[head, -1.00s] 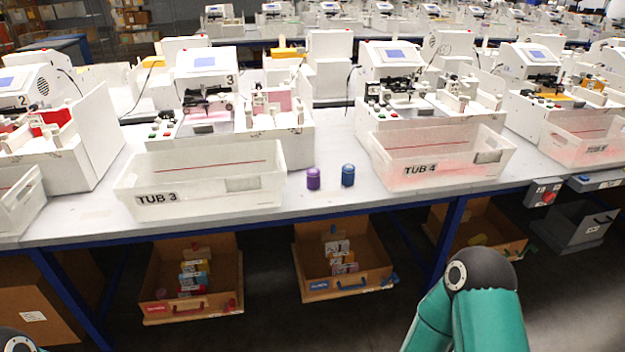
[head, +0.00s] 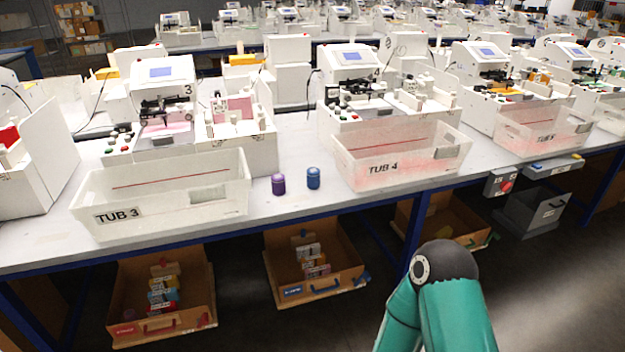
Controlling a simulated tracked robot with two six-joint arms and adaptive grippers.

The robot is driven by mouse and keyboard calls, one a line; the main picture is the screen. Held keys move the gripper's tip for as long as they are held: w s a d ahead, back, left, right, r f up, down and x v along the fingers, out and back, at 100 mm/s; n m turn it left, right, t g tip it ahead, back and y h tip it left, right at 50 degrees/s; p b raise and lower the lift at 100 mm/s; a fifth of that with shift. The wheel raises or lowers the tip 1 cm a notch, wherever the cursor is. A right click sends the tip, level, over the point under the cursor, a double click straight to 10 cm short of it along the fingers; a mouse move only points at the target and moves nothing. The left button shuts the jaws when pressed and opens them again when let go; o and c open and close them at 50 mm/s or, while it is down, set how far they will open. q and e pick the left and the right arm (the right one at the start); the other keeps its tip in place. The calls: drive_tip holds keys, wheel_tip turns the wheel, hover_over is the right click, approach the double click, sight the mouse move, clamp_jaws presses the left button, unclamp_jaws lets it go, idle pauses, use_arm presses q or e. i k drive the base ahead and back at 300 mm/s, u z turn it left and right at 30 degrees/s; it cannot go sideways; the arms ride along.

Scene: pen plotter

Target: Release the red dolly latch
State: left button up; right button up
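Under the bench, a brown open dolly (head: 130,334) with a red label and a dark red handle stands at the lower left. A small red part (head: 204,320) sits at its front right corner; it may be the latch, but it is too small to tell its state. A second dolly (head: 290,294), with blue label and handle, stands to its right, with a small blue part (head: 365,277) at its right corner. Neither of my grippers is in view; only a teal link of my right arm shows at the bottom right of the middle.
The bench (head: 45,255) carries plotters and the bins TUB 3 (head: 215,212) and TUB 4 (head: 405,172). A purple bottle (head: 278,184) and a blue bottle (head: 313,178) stand between them. A red-button box (head: 501,184) hangs on the bench front. The front floor is open.

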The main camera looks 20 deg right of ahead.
sight(204, 319)
drive_tip(key=z, duration=0.25)
drive_tip(key=i, duration=1.55)
drive_tip(key=u, duration=0.25)
